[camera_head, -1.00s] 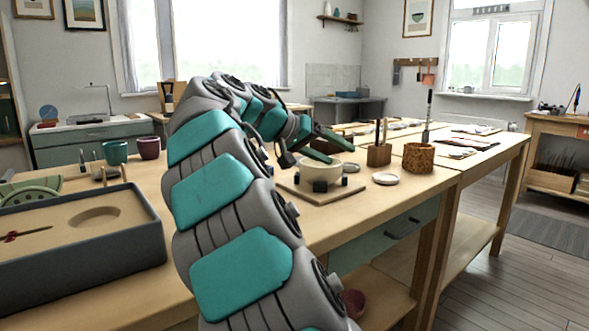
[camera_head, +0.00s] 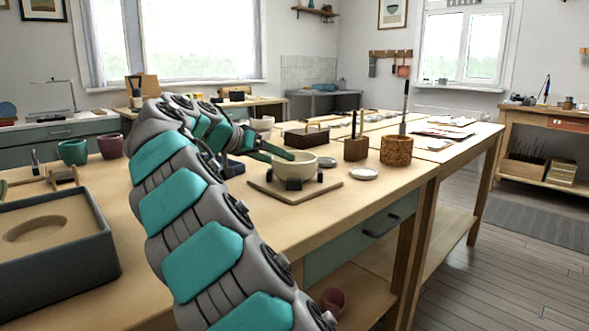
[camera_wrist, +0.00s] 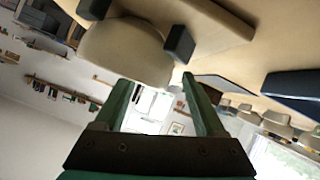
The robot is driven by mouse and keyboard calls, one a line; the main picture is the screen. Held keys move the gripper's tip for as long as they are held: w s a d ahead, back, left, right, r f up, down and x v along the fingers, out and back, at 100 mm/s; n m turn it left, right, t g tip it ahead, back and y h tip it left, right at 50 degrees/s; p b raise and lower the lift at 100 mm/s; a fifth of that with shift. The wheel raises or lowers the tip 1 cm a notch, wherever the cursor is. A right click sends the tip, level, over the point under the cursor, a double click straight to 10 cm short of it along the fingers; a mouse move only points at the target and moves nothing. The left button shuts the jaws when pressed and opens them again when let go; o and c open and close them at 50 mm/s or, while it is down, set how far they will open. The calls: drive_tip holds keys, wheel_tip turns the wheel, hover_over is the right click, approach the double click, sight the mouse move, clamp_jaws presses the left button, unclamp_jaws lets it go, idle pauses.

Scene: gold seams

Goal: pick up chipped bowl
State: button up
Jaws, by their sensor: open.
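A cream bowl (camera_head: 297,166) sits upright on a square wooden board (camera_head: 327,189) with small black blocks around its base. I cannot make out a chip. My gripper (camera_head: 280,154) is open, reaching from the left at the bowl's near-left rim; a finger overlaps the rim in the head view. In the wrist view the bowl (camera_wrist: 122,50) lies just beyond the fingertips of my gripper (camera_wrist: 157,82), mostly in line with the left finger. Nothing shows between the fingers. I cannot tell if a finger touches the bowl.
A grey tray (camera_head: 95,262) is at left. The bench front (camera_head: 300,222) is clear.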

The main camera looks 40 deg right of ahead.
drive_tip(key=shift+x, duration=1.2)
drive_tip(key=shift+c, duration=0.3)
clamp_jaws()
